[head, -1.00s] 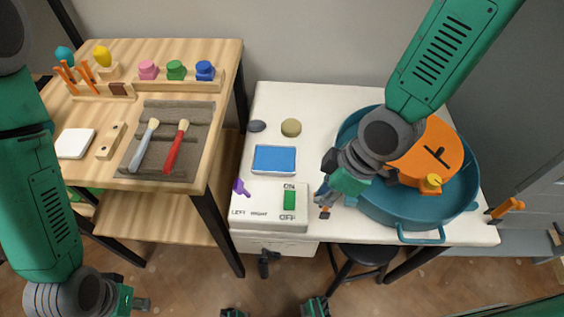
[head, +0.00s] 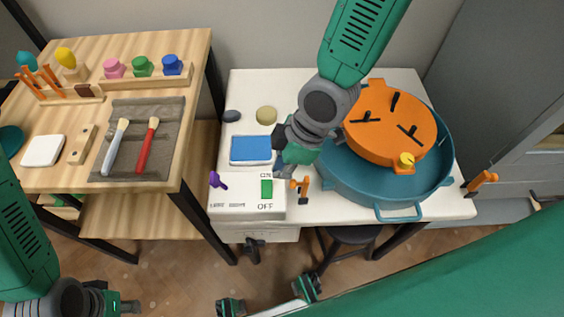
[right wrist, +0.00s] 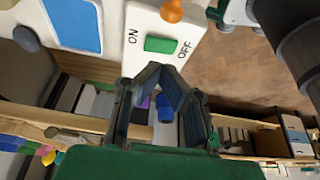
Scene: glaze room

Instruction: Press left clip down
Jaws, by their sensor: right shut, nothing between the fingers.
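The left clip (head: 304,187) has an orange handle on a dark base. It stands on the white table by the teal basin's left side, just right of the control box; its exact tilt is hard to tell. Its orange part also shows at the top of the right wrist view (right wrist: 172,10). My right gripper (head: 281,170) is shut and empty, just up and left of the clip, over the box's upper right edge. Its fingers (right wrist: 165,73) meet below the green switch in the right wrist view. My left gripper (head: 128,307) hangs low at bottom left, away from the table.
The teal basin (head: 345,185) holds an orange disc with black sliders (head: 375,140). A second orange clip (head: 484,179) is at its right. The control box (head: 235,207) has a green switch (head: 266,189) and purple lever (head: 217,180). A blue sponge-like block (head: 250,149) lies behind it.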

